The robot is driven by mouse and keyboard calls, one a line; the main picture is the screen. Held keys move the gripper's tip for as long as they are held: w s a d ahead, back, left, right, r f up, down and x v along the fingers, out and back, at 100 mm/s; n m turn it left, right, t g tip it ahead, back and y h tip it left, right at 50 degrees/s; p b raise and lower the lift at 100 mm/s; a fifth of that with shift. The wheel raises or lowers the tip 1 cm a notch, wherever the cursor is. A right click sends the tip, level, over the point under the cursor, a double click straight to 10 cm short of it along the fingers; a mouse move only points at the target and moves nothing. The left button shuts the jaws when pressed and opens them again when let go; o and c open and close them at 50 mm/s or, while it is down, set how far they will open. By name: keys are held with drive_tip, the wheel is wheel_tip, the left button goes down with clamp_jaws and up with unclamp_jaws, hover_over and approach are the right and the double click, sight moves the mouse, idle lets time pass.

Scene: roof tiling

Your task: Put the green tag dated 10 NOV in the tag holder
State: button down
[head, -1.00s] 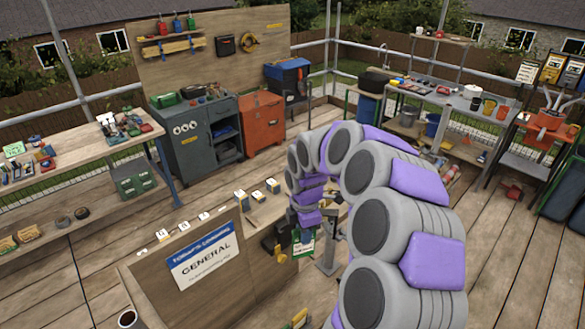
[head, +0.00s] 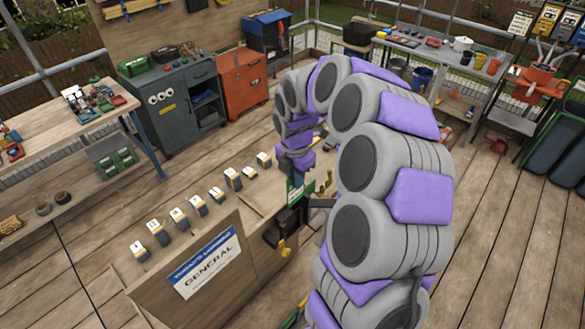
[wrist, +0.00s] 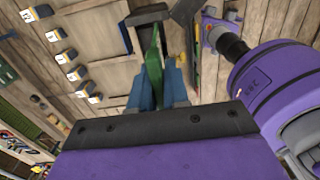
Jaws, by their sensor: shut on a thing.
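My gripper (head: 296,180) is at the end of my purple and grey arm, above the right end of the wooden bench. In the wrist view its blue fingers (wrist: 158,88) are shut on the green tag (wrist: 153,62), which is seen nearly edge-on. The tag also shows as a green sliver below my gripper in the head view (head: 293,193). Its date cannot be read. A dark box-like fitting with a yellow part (head: 287,226) is on the bench end, just below the tag. I cannot tell whether this is the tag holder.
Several pale-topped, dark blocks (head: 198,205) stand in a row along the bench (head: 150,292). A sign reading GENERAL (head: 207,264) is on its front. A grey cabinet (head: 175,115) and an orange cabinet (head: 243,92) stand behind. The plank floor (head: 490,230) at right is clear.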

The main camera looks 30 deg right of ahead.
sight(292, 205)
drive_tip(key=a, duration=0.2)
drive_tip(key=shift+s+a+f, duration=0.15)
drive_tip(key=shift+s+a, duration=0.15)
drive_tip(key=shift+s, duration=0.05)
drive_tip(key=shift+w+d+f+b, duration=0.1)
drive_tip(key=shift+d+f+b, duration=0.5)
drive_tip(key=shift+d+f, duration=0.45)
drive_tip(key=shift+f, duration=0.6)
drive_tip(key=shift+a+f+b, duration=0.2)
drive_tip(key=shift+f+b, duration=0.55)
drive_tip(key=shift+f, duration=0.9)
drive_tip(key=shift+a+f+b, duration=0.15)
drive_tip(key=shift+f+b, duration=0.1)
drive_tip(key=shift+f, duration=0.6)
drive_tip(key=shift+a+f+b, duration=0.1)
drive_tip(key=shift+f+b, duration=0.15)
drive_tip(key=shift+f, duration=0.55)
wheel_tip(292, 205, down, 4)
drive_tip(key=shift+a+f+b, duration=0.1)
drive_tip(key=shift+a+b, duration=0.05)
drive_tip(key=shift+b, duration=0.4)
